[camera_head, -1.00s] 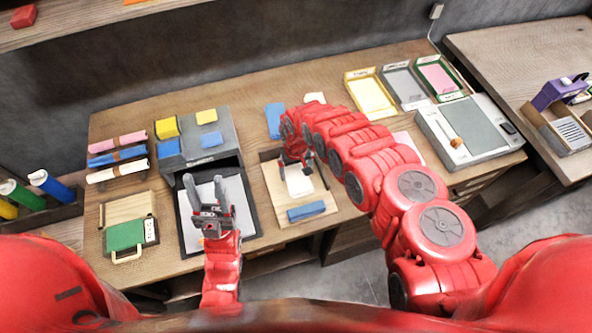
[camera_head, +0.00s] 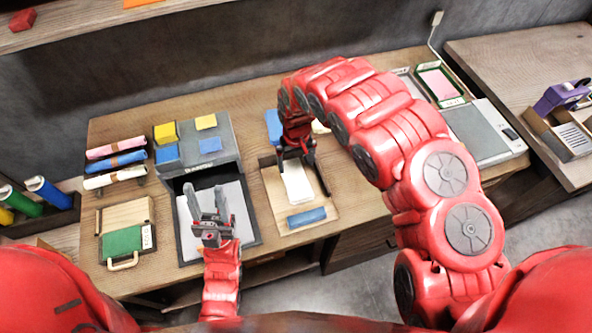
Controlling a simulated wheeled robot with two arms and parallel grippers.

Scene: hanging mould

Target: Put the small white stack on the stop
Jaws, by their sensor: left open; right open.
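A small white stack (camera_head: 298,188) lies on a light wooden board (camera_head: 270,185) at the middle of the desk. A blue bar (camera_head: 306,217), which looks like the stop, lies across the near end of the board, with a gap between it and the stack. My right gripper (camera_head: 297,166) points down, open, over the far end of the stack, its fingers apart on either side. Whether it touches the stack I cannot tell. My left gripper (camera_head: 208,200) is open and empty over a dark tray (camera_head: 187,243) with white paper.
A grey box (camera_head: 222,140) with yellow and blue pads stands behind the dark tray. Rolls (camera_head: 115,160) lie at the left, above a green clipboard (camera_head: 122,242). A blue block (camera_head: 273,125) lies behind the board. My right arm covers much of the desk's right side.

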